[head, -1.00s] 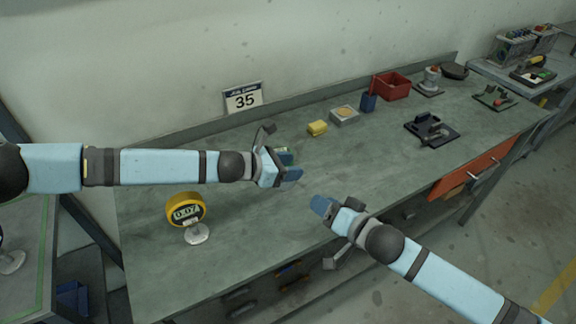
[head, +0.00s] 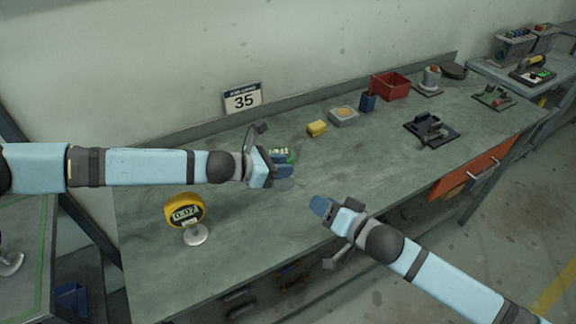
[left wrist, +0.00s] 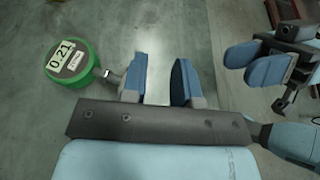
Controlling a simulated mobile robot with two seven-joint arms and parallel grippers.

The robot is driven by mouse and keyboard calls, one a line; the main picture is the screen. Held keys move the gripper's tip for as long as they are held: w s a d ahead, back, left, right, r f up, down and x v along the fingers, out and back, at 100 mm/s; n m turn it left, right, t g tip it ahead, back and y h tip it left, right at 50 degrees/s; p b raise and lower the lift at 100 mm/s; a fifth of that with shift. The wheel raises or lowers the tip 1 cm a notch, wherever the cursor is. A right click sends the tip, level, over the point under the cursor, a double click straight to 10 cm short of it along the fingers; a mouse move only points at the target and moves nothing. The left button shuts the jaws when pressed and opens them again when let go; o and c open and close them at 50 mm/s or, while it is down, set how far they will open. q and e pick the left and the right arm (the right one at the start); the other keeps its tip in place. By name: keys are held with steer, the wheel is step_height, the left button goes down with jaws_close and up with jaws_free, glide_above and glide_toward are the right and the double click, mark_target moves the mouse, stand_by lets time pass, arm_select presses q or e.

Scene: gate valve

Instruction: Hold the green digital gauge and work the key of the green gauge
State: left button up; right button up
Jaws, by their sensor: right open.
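The green digital gauge (head: 284,153) is on the bench, partly hidden behind my left gripper (head: 284,171) in the head view. In the left wrist view the green gauge (left wrist: 69,62) is at the upper left, its display reading 0.21, with a light key label below the digits. Its short stem points toward the left finger of my left gripper (left wrist: 160,82); whether they touch is unclear.
A yellow gauge (head: 185,211) reading 0.07 stands on a round base at the front left. A yellow block (head: 317,128), a grey box (head: 343,115), a blue holder (head: 368,101) and a red bin (head: 391,86) line the back. The middle of the bench is clear.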

arm_select(q)
steer(key=v, duration=1.1)
steer(key=shift+s+a, duration=0.15)
steer(key=shift+a, duration=0.2)
